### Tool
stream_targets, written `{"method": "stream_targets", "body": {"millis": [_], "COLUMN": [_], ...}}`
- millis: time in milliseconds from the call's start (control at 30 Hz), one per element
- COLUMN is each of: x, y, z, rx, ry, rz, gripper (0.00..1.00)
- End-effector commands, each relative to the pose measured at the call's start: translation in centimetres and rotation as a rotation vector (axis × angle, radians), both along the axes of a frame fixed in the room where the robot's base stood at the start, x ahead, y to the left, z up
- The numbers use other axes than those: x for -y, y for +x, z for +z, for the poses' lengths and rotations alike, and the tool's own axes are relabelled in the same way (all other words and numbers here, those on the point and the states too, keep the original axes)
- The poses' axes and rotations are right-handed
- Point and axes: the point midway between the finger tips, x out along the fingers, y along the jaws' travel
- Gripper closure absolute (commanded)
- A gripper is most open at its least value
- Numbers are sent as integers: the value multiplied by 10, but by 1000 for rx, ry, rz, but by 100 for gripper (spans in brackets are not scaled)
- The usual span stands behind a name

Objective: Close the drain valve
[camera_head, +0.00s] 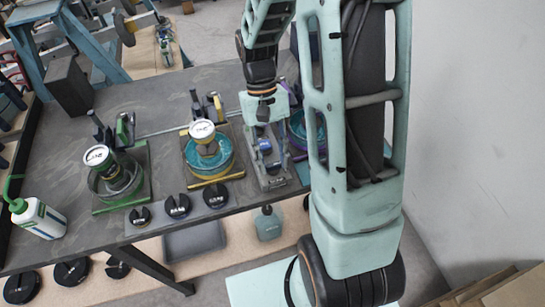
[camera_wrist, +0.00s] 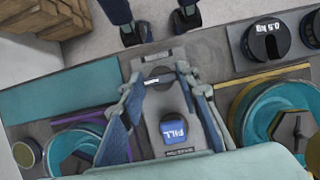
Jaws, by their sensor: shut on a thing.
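In the wrist view a blue block (camera_wrist: 177,132) marked FILL sits on this plate, nearer my palm. Beyond it a dark bar (camera_wrist: 158,80), seemingly the drain valve handle, lies crosswise between the fingertips of my gripper (camera_wrist: 162,76). The gripper is shut on this handle, though the contact is hard to see. A small label beyond it is too small to read. In the head view my gripper (camera_head: 263,107) is over the plate's far end, its fingertips mostly hidden.
A purple-edged fixture (camera_head: 302,130) is close on the right, partly behind my arm. Black weights (camera_head: 176,205) line the front edge; a white bottle (camera_head: 38,217) stands left.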

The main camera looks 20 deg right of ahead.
Motion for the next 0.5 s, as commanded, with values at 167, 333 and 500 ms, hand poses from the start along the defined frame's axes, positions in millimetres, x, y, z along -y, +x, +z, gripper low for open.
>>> {"method": "stream_targets", "body": {"millis": [167,333,500], "x": [0,0,0], "y": [1,1,1], "z": [1,1,1], "rx": [3,3,3], "ry": [1,1,1], "rz": [15,16,16], "gripper": [94,94,66]}}
